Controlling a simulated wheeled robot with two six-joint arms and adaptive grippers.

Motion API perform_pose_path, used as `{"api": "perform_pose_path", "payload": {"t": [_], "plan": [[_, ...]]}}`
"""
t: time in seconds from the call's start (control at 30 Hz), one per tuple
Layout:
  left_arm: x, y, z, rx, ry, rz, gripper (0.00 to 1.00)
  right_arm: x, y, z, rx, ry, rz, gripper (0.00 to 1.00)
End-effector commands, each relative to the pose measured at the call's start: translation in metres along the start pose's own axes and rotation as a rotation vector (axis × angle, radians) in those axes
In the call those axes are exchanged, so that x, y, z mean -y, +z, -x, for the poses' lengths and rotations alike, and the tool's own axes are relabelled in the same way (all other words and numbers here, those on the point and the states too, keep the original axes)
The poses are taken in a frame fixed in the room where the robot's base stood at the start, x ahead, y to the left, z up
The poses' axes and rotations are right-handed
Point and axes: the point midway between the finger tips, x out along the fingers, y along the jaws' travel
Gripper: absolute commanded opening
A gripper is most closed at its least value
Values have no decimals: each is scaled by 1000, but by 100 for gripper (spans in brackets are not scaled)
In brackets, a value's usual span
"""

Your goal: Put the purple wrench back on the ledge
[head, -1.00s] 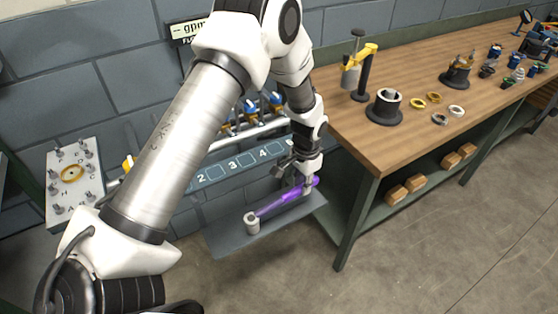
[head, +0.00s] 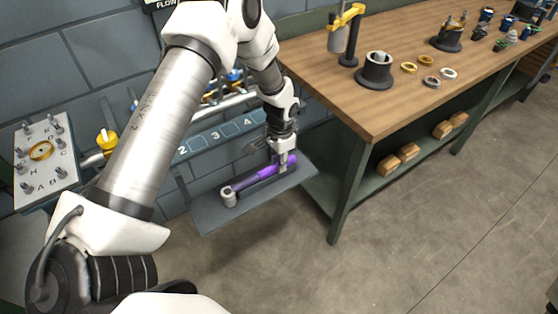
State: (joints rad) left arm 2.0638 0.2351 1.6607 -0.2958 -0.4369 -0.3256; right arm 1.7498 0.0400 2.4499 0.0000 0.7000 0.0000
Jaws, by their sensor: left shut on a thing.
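The purple wrench (head: 256,178) has a grey ring-like head (head: 229,197) at its left end. It lies lengthwise along the grey ledge (head: 222,217), low over its surface. I cannot tell whether it touches the ledge or hangs just above it. My left gripper (head: 283,160) comes down from above and is shut on the wrench near the right end of its handle. The fingers partly hide that end. My right gripper is not in view.
A numbered panel (head: 215,135) and pipework with valves run along the wall behind the ledge. A wooden workbench (head: 385,110) with rings and fixtures stands close on the right, its leg (head: 345,195) near the ledge. A plate with pegs (head: 45,150) is at left. The floor in front is clear.

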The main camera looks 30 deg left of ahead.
Motion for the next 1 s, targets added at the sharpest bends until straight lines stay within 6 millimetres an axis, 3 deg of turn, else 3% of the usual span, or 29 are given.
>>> {"api": "perform_pose_path", "payload": {"t": [0.2, 0.23, 0.3, 0.67, 0.77, 1.0], "plan": [[0, 0, 1, -1, 0, 0, 0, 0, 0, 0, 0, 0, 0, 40], [0, 0, 1, -1, 0, 0, 31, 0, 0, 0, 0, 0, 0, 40], [0, 0, 1, -1, 0, 0, 49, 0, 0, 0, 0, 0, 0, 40], [0, 0, 5, -1, -1, 0, 49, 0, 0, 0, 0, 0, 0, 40], [0, -1, 20, -4, -2, 0, 49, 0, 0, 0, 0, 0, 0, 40], [0, -1, 81, -6, -3, 0, 49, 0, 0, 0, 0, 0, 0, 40]]}}
